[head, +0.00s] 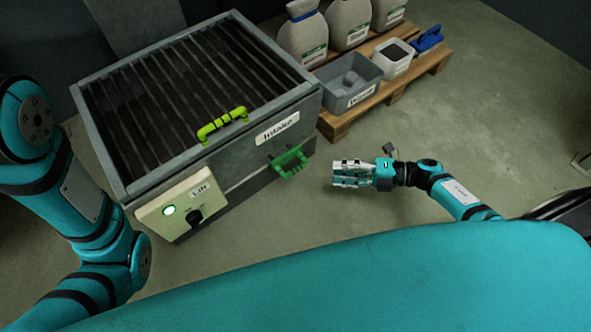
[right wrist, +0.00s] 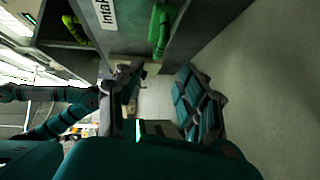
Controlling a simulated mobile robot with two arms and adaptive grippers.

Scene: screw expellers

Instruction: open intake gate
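The intake machine (head: 235,165) is a grey metal box with a slatted grate on top, standing left of centre in the head view. Its front carries an "Intake" label (head: 278,128) and, below that, a green handle (head: 289,161). The same green handle hangs at the top of the right wrist view (right wrist: 161,30). A lime handle (head: 222,124) sits on the top front edge. My right gripper (head: 336,173) is open and empty, right of the green handle and apart from it. In the right wrist view its fingers (right wrist: 160,95) are spread. My left gripper is not in view.
A control panel (head: 175,207) with a lit green button and black knob is on the machine's front left.

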